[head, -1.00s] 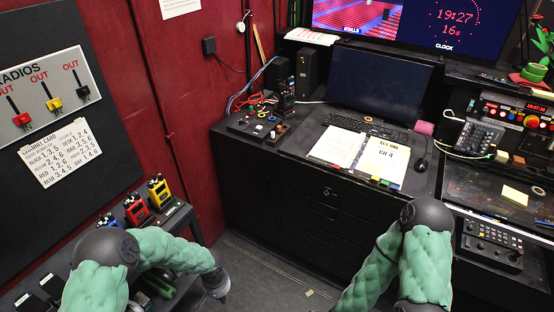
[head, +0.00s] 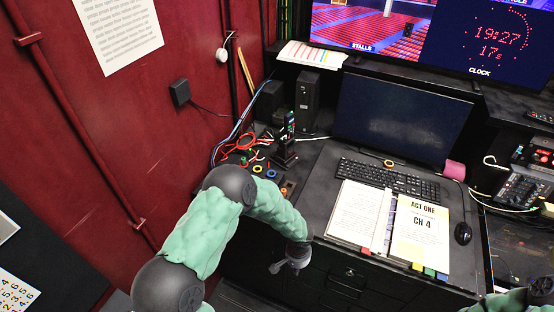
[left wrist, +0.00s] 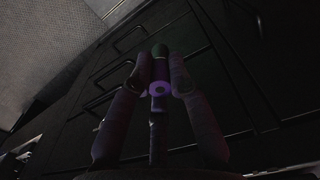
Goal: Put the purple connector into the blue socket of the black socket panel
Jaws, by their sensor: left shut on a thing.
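My left gripper (head: 290,264) hangs in front of the black desk's drawers, below the desk top. In the left wrist view its fingers (left wrist: 161,72) are shut on the purple connector (left wrist: 159,89), which shows a round purple end and a dark green part at its far end. The connector cannot be made out in the head view. The black socket panel (head: 237,174) lies at the left of the desk top, partly hidden behind my left arm. It carries coloured rings, among them the blue socket (head: 271,173) and a yellow one (head: 257,169). The left gripper is apart from the panel.
A dark upright device (head: 286,140) and loose red and blue cables stand beside the panel. An open binder (head: 358,215), a keyboard (head: 395,178) and a monitor (head: 400,118) take up the desk to the right. A red wall (head: 120,110) bounds the left side.

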